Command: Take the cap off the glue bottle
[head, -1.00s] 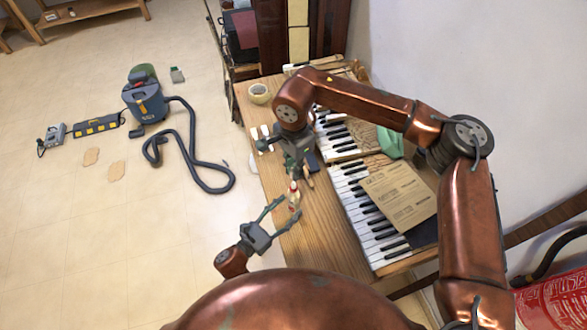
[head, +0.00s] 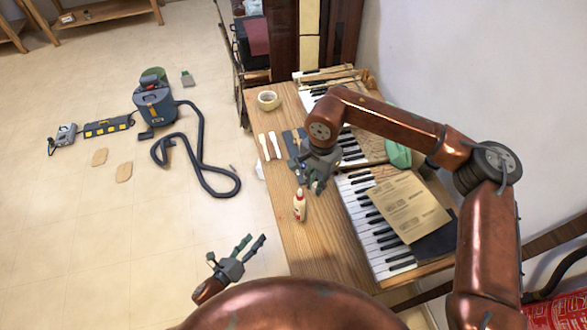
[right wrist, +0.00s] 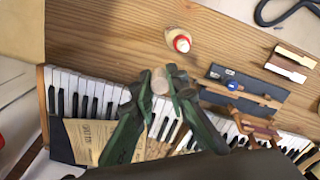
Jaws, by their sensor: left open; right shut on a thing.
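The glue bottle (head: 299,208), cream with red markings, stands upright on the wooden table near its left edge. In the right wrist view, the bottle (right wrist: 179,43) is seen from above with a red ring and pale tip at its top. My right gripper (head: 317,187) is above and just right of the bottle, apart from it. In the right wrist view, its fingers are shut on a small pale round piece, which looks like the cap (right wrist: 160,81). My left gripper (head: 240,250) is open and empty, left of the table edge, lower than the bottle in the picture.
Piano keys (head: 384,240) run along the table's right side, with a brown paper sheet (head: 408,205) on them. A tape roll (head: 268,100) and pale key pieces (head: 269,146) lie farther back. Bare wood (head: 318,245) lies in front of the bottle.

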